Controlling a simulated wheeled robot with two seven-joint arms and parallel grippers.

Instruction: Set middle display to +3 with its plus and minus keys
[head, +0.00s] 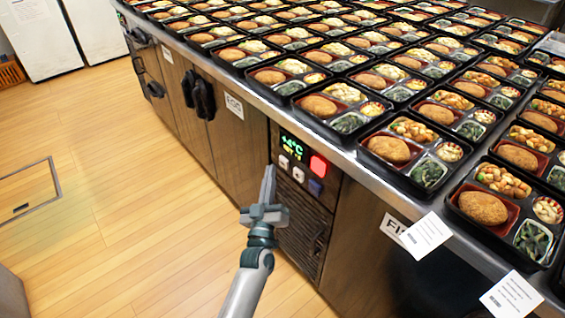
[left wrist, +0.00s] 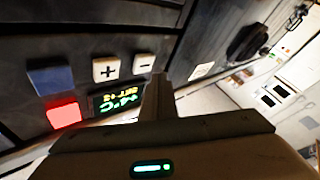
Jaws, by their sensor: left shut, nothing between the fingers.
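The display (head: 291,147) on the cabinet front is lit, with a green +4°C and a smaller yellow SET line that looks like +3 but is small. It shows upside down in the left wrist view (left wrist: 118,99). Below it are two white keys: the minus key (head: 284,161) and the plus key (head: 298,174). The left wrist view shows the plus key (left wrist: 106,68) and minus key (left wrist: 144,63) clearly. My left gripper (head: 269,170) is shut and empty, its tips (left wrist: 158,82) close beside the minus key; contact cannot be told. My right gripper is out of view.
A red lit square (head: 318,166) and a blue square (head: 315,187) sit right of the keys. A vent grille (head: 300,225) is below. The steel counter edge (head: 350,170) with several rows of bento trays overhangs the panel. The wooden floor at left is clear.

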